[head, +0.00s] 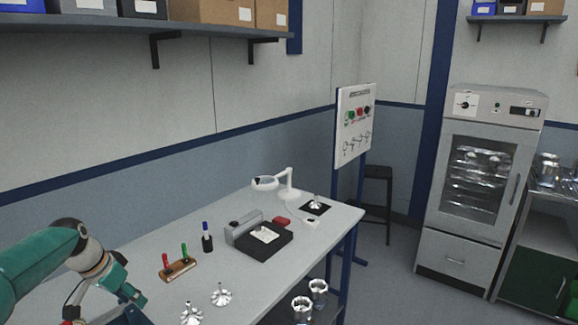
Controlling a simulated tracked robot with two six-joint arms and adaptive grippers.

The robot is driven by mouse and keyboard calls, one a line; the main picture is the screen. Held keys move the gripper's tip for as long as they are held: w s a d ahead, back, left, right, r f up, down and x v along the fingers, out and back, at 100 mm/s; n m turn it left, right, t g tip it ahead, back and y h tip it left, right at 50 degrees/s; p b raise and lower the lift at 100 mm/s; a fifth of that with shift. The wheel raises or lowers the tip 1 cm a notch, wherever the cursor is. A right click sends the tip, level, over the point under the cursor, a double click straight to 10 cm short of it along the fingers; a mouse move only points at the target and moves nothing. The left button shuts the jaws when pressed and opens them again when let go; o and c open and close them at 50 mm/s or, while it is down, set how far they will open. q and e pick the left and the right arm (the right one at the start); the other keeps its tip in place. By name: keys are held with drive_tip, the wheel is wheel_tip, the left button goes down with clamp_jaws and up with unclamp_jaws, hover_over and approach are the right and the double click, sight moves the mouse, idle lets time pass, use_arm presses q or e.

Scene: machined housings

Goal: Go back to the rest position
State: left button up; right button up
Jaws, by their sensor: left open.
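My left arm, green and silver, comes in from the left over the near left part of the grey workbench (330,222). My left gripper (130,315) is at the bottom edge of the head view, partly cut off, and is open with nothing seen in it. It is left of two shiny metal housings (191,314) on the bench and apart from them. My right gripper is not in view.
A wooden holder with red and green markers (179,269), a blue-capped marker (207,238), a black-and-grey fixture (262,240) and a white magnifier lamp (287,184) stand on the bench. Metal cups (302,308) sit lower right. A glass-door cabinet (476,180) stands at right.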

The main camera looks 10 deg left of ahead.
use_arm(q)
drive_tip(key=d+f+g, duration=0.1)
drive_tip(key=d+f, duration=0.2)
drive_tip(key=f, duration=0.1)
drive_tip(key=s+d+f+m+h+b, duration=0.1)
drive_tip(key=d+f, duration=0.2)
drive_tip(key=f, duration=0.2)
drive_tip(key=d+f+g+b, duration=0.1)
drive_tip(key=d+f, duration=0.3)
drive_tip(key=f, duration=0.1)
drive_tip(key=shift+s+g+h, duration=0.25)
drive_tip(key=shift+g+h, duration=0.05)
drive_tip(key=s+d+f+g+b, duration=0.25)
drive_tip(key=s+d+f, duration=0.25)
drive_tip(key=d+f, duration=0.65)
drive_tip(key=s+d+f+n+t+b, duration=0.1)
drive_tip(key=s+d+f+n, duration=0.1)
drive_tip(key=s+d+f, duration=0.3)
drive_tip(key=s+d+f+n+t+b, duration=0.1)
drive_tip(key=s+d+f+n, duration=0.1)
drive_tip(key=s+d+f, duration=0.4)
drive_tip(key=shift+s+d+f+n+h+b, duration=0.2)
drive_tip(key=shift+s+f+n+h+b, duration=0.2)
drive_tip(key=shift+s+f, duration=2.5)
drive_tip(key=shift+s+r, duration=0.8)
drive_tip(key=shift+s, duration=0.05)
